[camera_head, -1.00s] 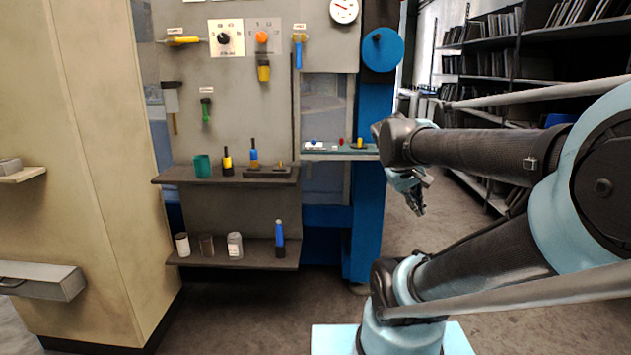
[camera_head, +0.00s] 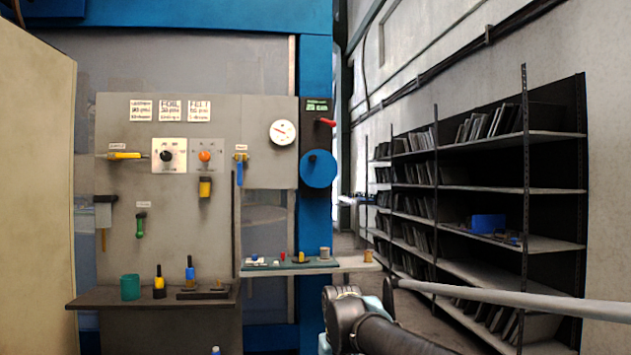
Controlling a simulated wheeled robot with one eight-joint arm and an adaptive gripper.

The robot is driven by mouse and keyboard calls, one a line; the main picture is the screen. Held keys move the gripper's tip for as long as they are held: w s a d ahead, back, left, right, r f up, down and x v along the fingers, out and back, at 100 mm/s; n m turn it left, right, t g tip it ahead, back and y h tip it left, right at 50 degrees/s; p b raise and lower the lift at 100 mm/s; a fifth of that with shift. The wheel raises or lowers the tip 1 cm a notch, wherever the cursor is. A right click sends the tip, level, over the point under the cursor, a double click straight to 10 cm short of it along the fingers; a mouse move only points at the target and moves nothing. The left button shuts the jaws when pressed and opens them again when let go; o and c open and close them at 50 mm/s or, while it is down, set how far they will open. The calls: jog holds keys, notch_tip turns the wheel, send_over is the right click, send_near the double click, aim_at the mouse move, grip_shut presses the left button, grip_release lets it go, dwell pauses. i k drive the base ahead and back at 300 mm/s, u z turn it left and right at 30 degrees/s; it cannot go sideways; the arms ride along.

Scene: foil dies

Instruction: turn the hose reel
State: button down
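A round blue disc, which I take to be the hose reel (camera_head: 318,170), is on the blue upright at the right edge of the grey panel. A small dark knob stands out from its upper face, above the middle. Nothing covers the disc. My arm shows at the bottom right, well below the reel, with a dark joint nearest the panel. My gripper is not visible; it lies below the picture's edge or behind the arm.
A red lever (camera_head: 327,122) sits just above the reel. Below it a narrow ledge (camera_head: 347,263) holds small items. A dark rack (camera_head: 470,188) stands to the right, with floor between.

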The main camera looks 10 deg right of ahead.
aim_at(318, 168)
jog(key=z, duration=0.25)
jog(key=i, duration=1.5)
jog(key=z, duration=0.05)
jog(key=k, duration=1.15)
jog(key=u, duration=0.25)
